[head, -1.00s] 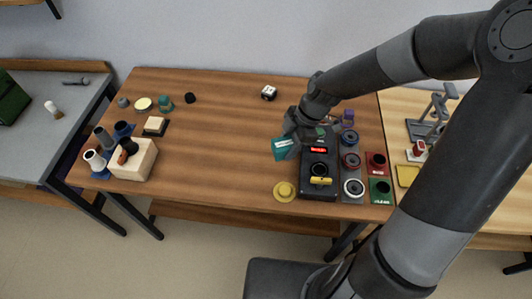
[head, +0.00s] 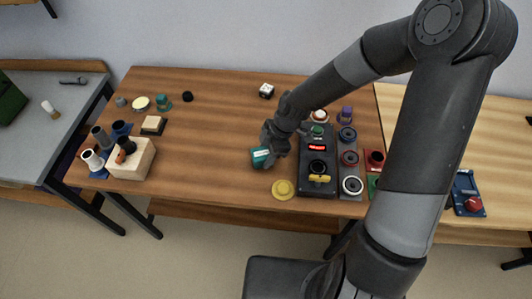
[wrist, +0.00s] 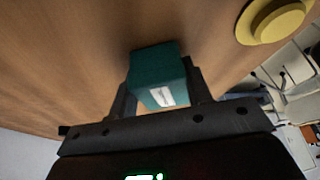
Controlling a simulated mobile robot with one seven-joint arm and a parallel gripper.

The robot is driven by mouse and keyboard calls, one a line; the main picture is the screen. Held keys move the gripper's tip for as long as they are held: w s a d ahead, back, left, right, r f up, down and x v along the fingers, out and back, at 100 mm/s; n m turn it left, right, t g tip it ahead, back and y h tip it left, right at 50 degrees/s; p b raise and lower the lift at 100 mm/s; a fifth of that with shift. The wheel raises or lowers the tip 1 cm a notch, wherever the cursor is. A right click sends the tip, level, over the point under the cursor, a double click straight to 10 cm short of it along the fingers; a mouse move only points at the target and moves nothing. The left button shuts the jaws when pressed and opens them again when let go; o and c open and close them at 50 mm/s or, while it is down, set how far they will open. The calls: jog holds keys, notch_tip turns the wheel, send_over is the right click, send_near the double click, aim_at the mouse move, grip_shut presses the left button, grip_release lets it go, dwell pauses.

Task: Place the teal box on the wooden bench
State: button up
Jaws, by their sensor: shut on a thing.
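The teal box (head: 261,159) has a white label and is held in my gripper (head: 270,148). In the wrist view the teal box (wrist: 155,68) sits between the two dark fingers of my gripper (wrist: 160,90), which are shut on its sides. The box is over the brown wooden bench (head: 220,120), left of the black control panel. I cannot tell whether its underside touches the bench top. The wrist view also shows the bench top (wrist: 70,50) behind the box.
A yellow round piece (head: 283,189) and the black panel (head: 318,180) are close on the right. A white die-like cube (head: 266,91) is at the back. A wooden block (head: 132,160) and several small items crowd the left end. The bench's middle is clear.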

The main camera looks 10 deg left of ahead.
jog(key=shift+f, duration=0.1)
jog(key=o, duration=1)
jog(key=v, duration=1.2)
